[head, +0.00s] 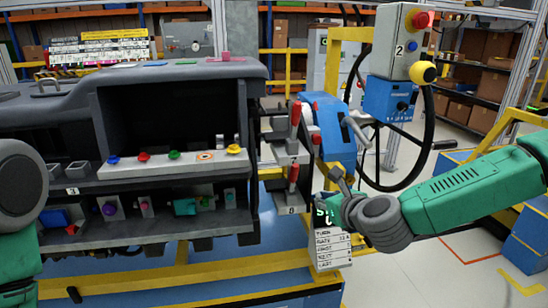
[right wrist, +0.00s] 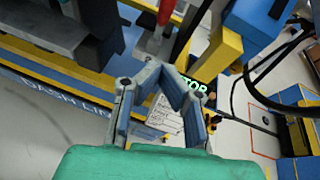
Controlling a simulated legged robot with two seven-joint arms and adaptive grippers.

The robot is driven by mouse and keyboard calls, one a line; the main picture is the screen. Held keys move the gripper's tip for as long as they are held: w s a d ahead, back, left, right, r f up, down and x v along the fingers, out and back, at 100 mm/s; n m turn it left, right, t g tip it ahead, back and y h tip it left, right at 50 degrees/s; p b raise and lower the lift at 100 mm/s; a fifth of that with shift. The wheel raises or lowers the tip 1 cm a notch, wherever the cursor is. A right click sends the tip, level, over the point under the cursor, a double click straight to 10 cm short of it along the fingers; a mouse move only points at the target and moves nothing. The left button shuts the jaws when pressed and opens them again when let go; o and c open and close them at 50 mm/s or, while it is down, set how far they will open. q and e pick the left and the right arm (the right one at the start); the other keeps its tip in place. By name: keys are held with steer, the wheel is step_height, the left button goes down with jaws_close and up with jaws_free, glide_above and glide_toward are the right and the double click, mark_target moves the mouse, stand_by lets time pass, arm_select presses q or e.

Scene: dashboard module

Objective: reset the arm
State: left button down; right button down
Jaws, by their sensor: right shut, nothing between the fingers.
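My right arm (head: 470,200), green with a dark grey wrist, comes in from the right. Its right gripper (head: 337,180) is shut and empty, in front of the lower end of the blue lever unit (head: 335,128) and beside the panel with red levers (head: 293,172). In the right wrist view the gripper (right wrist: 170,72) has nothing between its fingers. At the left edge a green arm part with a grey round joint (head: 18,185) shows, but my left gripper is out of view.
The dark dashboard module (head: 180,75) fills the left, with a row of coloured knobs (head: 175,157). A black steering wheel (head: 415,165) and a grey control box with a red button (head: 402,42) stand behind my right arm. A white label sheet (head: 330,248) hangs below the gripper. Open floor lies lower right.

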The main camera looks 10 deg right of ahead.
steer(key=s+a+f+n+g+y, duration=0.1)
steer(key=s+a+f+n+g, duration=0.2)
steer(key=s+f+n, duration=0.55)
steer(key=s+a+f+n+g, duration=0.3)
steer(key=s+f+n, duration=0.4)
steer(key=s+f, duration=0.25)
steer(key=s+d+f+n+g+h, duration=0.1)
steer(key=s+d+f+n+g, duration=0.1)
steer(key=s+n, duration=0.4)
steer(key=s+d+f+n+g+h, duration=0.1)
steer(key=s+d+f+n+g, duration=0.1)
steer(key=s+d+f+n, duration=0.2)
steer(key=s+d+f+n+g+h, duration=0.1)
steer(key=s+d+f+n+g, duration=0.2)
steer(key=s+d+n, duration=0.4)
steer(key=s, duration=0.5)
steer(key=shift+s+d+n+h, duration=0.15)
steer(key=shift+s+n+h, duration=0.1)
steer(key=shift+n+h, duration=0.1)
